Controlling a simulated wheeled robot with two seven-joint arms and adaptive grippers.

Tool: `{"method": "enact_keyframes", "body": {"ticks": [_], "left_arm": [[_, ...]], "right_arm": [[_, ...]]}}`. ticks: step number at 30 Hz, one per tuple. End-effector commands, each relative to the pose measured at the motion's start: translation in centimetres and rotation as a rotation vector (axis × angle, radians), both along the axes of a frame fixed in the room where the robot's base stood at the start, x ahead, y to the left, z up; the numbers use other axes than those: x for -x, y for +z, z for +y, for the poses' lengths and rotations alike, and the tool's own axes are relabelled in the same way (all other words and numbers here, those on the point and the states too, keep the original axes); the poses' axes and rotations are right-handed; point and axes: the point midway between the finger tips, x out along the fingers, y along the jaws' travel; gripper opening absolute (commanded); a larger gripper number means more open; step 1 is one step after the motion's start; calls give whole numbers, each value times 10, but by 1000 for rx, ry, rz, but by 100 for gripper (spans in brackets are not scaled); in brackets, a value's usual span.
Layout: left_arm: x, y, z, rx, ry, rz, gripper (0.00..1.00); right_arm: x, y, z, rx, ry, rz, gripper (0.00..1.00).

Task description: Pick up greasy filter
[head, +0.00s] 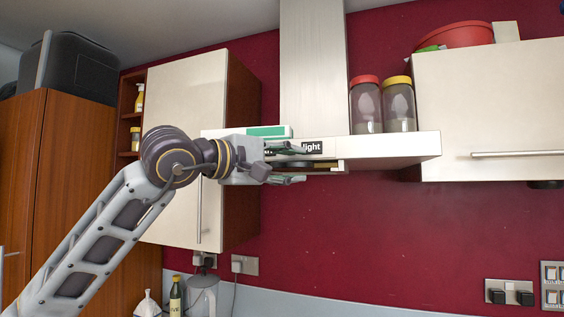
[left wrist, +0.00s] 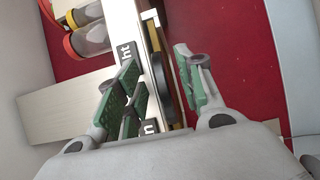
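The range hood (head: 405,150) has a white front panel with a "light" label (head: 311,147). A thin brown, yellowish-edged slab with a dark rounded part, which appears to be the greasy filter (head: 326,165), sits at its lower edge. It also shows in the left wrist view (left wrist: 162,85), between my fingers. My left gripper (head: 298,164) is open at the hood's front, one finger in front of the label and the other below it. In the left wrist view my left gripper (left wrist: 158,75) spans the slab with a gap on the right side. My right gripper is not in view.
A jar with a red lid (head: 366,105) and one with a yellow lid (head: 399,105) stand on the hood. Cream cabinets flank it, left (head: 185,110) and right (head: 490,100).

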Motion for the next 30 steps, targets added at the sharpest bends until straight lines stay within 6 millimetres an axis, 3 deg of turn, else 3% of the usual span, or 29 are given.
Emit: {"method": "enact_keyframes", "body": {"ticks": [7,16,30], "left_arm": [[0,0,0,0,0,0,38],[0,0,0,0,0,0,0],[2,-1,2,0,0,0,0]], "right_arm": [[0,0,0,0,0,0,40],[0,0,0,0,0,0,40],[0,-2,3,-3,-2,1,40]]}}
